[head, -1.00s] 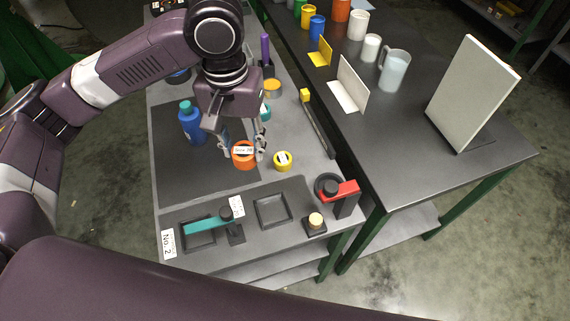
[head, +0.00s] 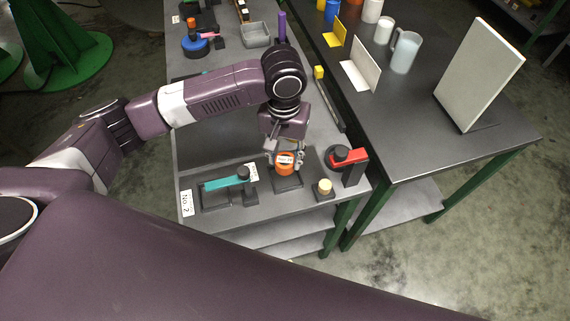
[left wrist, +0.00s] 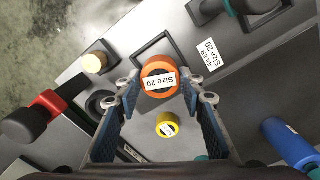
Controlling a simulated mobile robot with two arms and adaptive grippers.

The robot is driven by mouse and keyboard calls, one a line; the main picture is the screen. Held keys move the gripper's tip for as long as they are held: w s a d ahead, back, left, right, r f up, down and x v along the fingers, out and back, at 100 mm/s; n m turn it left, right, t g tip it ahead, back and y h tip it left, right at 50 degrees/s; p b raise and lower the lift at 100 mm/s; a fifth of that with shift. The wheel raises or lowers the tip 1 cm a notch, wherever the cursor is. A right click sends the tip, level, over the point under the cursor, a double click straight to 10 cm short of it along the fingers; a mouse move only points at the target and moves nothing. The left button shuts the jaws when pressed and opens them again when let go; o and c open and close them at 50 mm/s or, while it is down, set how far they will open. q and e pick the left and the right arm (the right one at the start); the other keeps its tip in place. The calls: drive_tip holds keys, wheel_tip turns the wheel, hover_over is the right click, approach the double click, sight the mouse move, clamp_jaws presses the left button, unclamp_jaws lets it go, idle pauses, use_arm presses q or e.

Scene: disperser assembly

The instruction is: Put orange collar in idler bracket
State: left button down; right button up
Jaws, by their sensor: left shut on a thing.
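The orange collar (head: 285,158), a short ring with a white "Size 20" label, is between the fingertips of my left gripper (head: 284,150), which is shut on it. In the left wrist view the collar (left wrist: 158,90) shows between the two fingers, close to a black square frame (left wrist: 141,53). In the head view the collar overlaps the far part of this frame (head: 287,184); its exact height is unclear. An "IDLER Size 20" label (left wrist: 212,54) lies between the frame and a teal-armed clamp (head: 222,184). I cannot tell for certain which fixture is the idler bracket. My right gripper is not in view.
A red-armed clamp (head: 350,158) and a cream-topped peg (head: 324,188) stand right of the frame. A yellow collar (left wrist: 167,124) and a blue bottle (left wrist: 288,142) show in the left wrist view. A second table (head: 420,140) stands at right.

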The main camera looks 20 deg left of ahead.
sight(285, 167)
use_arm(q)
drive_tip(key=shift+w+f, duration=0.1)
drive_tip(key=shift+f, duration=0.65)
wheel_tip(285, 167, down, 3)
drive_tip(key=shift+f, duration=0.2)
drive_tip(key=shift+f+p, duration=0.25)
drive_tip(key=shift+p, duration=0.15)
drive_tip(key=shift+f, duration=0.35)
drive_tip(key=c, duration=1.3)
unclamp_jaws()
drive_tip(key=shift+o, duration=0.2)
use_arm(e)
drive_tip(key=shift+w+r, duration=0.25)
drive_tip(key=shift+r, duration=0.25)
